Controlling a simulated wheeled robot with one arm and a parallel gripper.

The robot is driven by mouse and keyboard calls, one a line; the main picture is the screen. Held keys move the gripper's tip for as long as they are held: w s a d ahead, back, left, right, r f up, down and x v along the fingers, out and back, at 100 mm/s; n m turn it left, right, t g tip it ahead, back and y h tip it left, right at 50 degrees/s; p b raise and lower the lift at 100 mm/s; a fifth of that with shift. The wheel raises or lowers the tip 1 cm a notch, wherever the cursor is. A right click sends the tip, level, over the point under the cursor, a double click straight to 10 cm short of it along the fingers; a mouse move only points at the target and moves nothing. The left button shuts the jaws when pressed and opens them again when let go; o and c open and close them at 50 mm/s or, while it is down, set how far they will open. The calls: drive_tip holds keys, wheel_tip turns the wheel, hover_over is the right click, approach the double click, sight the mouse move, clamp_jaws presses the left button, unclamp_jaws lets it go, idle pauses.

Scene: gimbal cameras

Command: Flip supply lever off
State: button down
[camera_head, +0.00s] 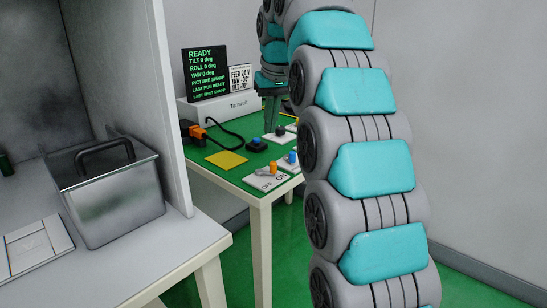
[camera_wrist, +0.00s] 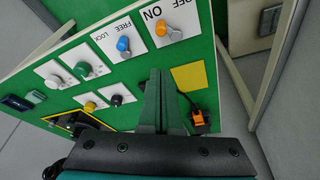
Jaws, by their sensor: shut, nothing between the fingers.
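The supply lever is the orange-tipped lever (camera_head: 262,171) on a white plate marked ON and OFF at the near corner of the green table. In the wrist view the lever (camera_wrist: 163,29) stands at the top, its orange tip on the ON side; its exact angle is hard to tell. My gripper (camera_head: 271,128) hangs over the table, farther back than the lever. In the wrist view its fingers (camera_wrist: 155,74) are together and empty, apart from the lever.
A blue-tipped lever (camera_wrist: 123,44) marked FREE and LOCK stands beside it. Several knobs, a yellow square (camera_head: 226,159) and an orange plug with a black cable (camera_head: 196,131) share the green tabletop. A screen (camera_head: 205,74) stands behind. A grey bin (camera_head: 112,200) sits on the bench at left.

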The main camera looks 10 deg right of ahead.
drive_tip(key=shift+w+r, duration=0.5)
drive_tip(key=b+x, duration=0.3)
drive_tip(key=x, duration=0.2)
drive_tip(key=shift+f, duration=0.2)
drive_tip(key=x, duration=0.4)
drive_tip(key=shift+w+f, duration=0.15)
drive_tip(key=shift+f, duration=0.15)
drive_tip(key=shift+s+d+r, duration=0.15)
drive_tip(key=shift+s, duration=0.7)
drive_tip(key=shift+s+d+p, duration=0.2)
drive_tip(key=shift+s+p, duration=0.1)
drive_tip(key=shift+s, duration=0.7)
